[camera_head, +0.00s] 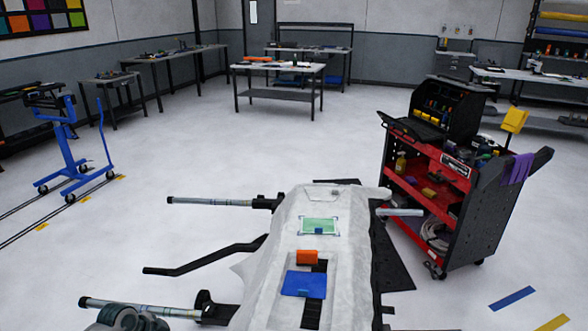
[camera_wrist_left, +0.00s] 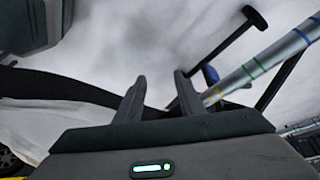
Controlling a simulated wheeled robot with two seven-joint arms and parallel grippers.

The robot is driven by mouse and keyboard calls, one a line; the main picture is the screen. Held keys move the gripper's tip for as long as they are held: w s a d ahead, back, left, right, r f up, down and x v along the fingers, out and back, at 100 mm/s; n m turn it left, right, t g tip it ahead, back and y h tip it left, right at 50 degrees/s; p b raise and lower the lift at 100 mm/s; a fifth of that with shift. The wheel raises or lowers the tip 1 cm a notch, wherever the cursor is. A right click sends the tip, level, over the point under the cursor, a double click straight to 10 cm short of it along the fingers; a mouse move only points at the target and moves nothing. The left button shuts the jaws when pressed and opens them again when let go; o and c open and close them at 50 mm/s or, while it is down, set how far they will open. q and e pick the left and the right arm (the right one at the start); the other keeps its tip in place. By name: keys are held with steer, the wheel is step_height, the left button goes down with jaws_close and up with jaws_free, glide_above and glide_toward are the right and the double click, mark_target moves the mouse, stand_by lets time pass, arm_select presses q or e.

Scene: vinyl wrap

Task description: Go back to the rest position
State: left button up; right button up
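My left gripper (camera_wrist_left: 160,77) shows in the left wrist view with its two dark fingers apart. Nothing is held between them; pale floor and a dark bar show behind the gap. My right gripper is not in view. In the head view, a stand draped in a white sheet (camera_head: 270,275) is in front of me. On it lie a blue flat piece (camera_head: 304,284), an orange block (camera_head: 307,257) and a green panel (camera_head: 320,225). A rounded grey shape shows at the bottom left edge of the head view; I cannot tell whether it is part of my arm.
Metal bars (camera_head: 210,201) and a bent black bar (camera_head: 200,261) stick out left of the stand. A striped bar (camera_wrist_left: 265,68) is close to the left gripper's right side. A red tool cart (camera_head: 425,180) stands at right, a blue wheeled stand (camera_head: 68,150) at left.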

arm_select(q)
steer(key=s+a+f+n+y, duration=0.1)
steer(key=s+f+n, duration=0.1)
steer(key=s+f, duration=0.55)
steer(key=s+f+n+y, duration=0.15)
steer(key=s+f, duration=0.35)
steer(key=f, duration=0.6)
steer(key=s+a+f+n+y, duration=0.1)
steer(key=s+f+n, duration=0.2)
steer(key=s+f, duration=0.5)
steer(key=s+d+f, duration=0.3)
steer(key=s+f, duration=0.1)
steer(key=s, duration=0.7)
steer(key=s+d+f+n+g, duration=0.1)
steer(key=s+f, duration=0.4)
steer(key=s, duration=0.6)
steer(key=s+d+f+g, duration=0.1)
steer(key=s+d+f, duration=0.3)
steer(key=s, duration=0.6)
steer(key=shift+s+d+f, duration=0.3)
steer(key=shift+s+f, duration=0.1)
steer(key=shift+f, duration=0.3)
steer(key=shift+y, duration=0.25)
